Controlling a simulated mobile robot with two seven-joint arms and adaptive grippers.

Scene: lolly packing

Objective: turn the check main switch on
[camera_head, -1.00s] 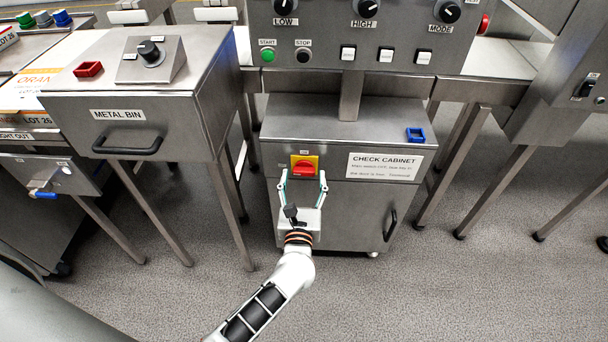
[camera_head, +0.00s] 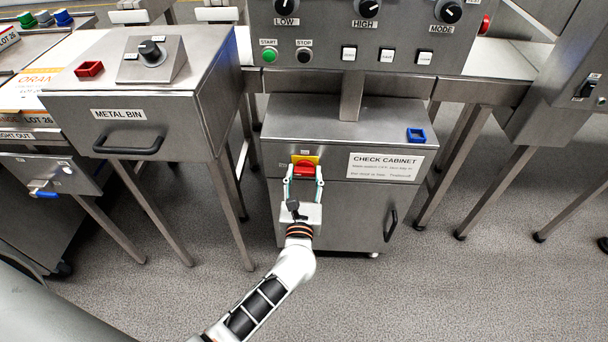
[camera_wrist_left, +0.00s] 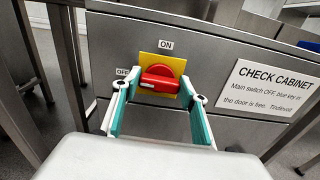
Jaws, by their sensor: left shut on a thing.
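The check main switch is a red rotary handle (camera_wrist_left: 160,78) on a yellow plate (camera_wrist_left: 148,60), on the front of the grey check cabinet (camera_head: 280,200). In the left wrist view an ON label (camera_wrist_left: 166,45) is above it and an OFF label (camera_wrist_left: 123,72) to its left. The handle's bar lies roughly level, its pale mark toward the OFF side. My left gripper (camera_head: 304,172) is at the switch, its fingers either side of the red handle (camera_head: 304,168) and shut on it. My right gripper is in neither view now.
A text sign (camera_head: 384,167) and a black door handle (camera_head: 390,225) are on the cabinet front. A blue square piece (camera_head: 416,135) lies on its top. The metal bin (camera_head: 150,110) stands at the left. The floor in front is clear.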

